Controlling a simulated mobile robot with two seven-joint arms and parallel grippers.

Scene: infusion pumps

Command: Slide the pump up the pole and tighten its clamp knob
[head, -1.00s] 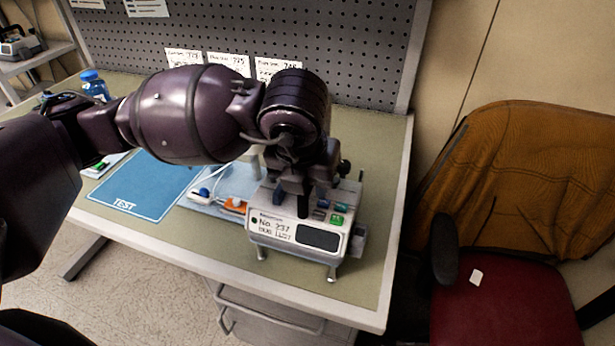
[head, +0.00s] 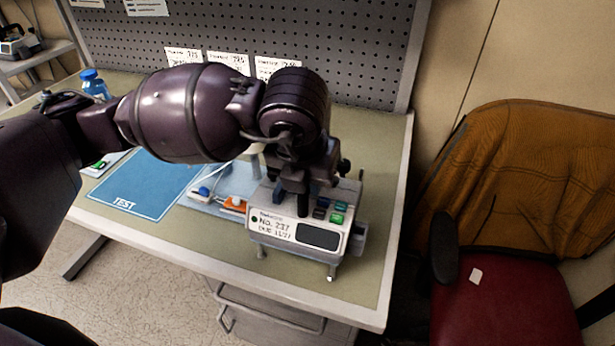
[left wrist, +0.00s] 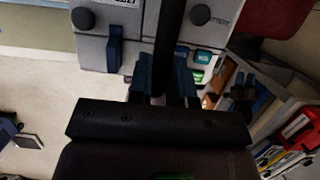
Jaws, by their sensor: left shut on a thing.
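The pump (head: 270,230), a grey box labelled No. 237 with a dark screen and green and blue buttons, is near the table's front right. My left gripper (head: 300,198) is above it, shut on its dark bar-like handle (left wrist: 171,40), which passes between the fingers in the left wrist view. The gripper and wrist cover much of the pump's top. A black knob (head: 345,167) shows at the pump's back right; I cannot tell if it is the clamp knob. Two round dark knobs (left wrist: 201,15) show in the left wrist view. No pole is clearly seen. My right gripper is out of view.
A blue TEST mat (head: 140,190), a blue-capped bottle (head: 93,84) and an orange item (head: 234,204) are on the table left of the pump. A pegboard (head: 350,50) stands behind. A chair (head: 510,200) is at right. Table right of the pump is clear.

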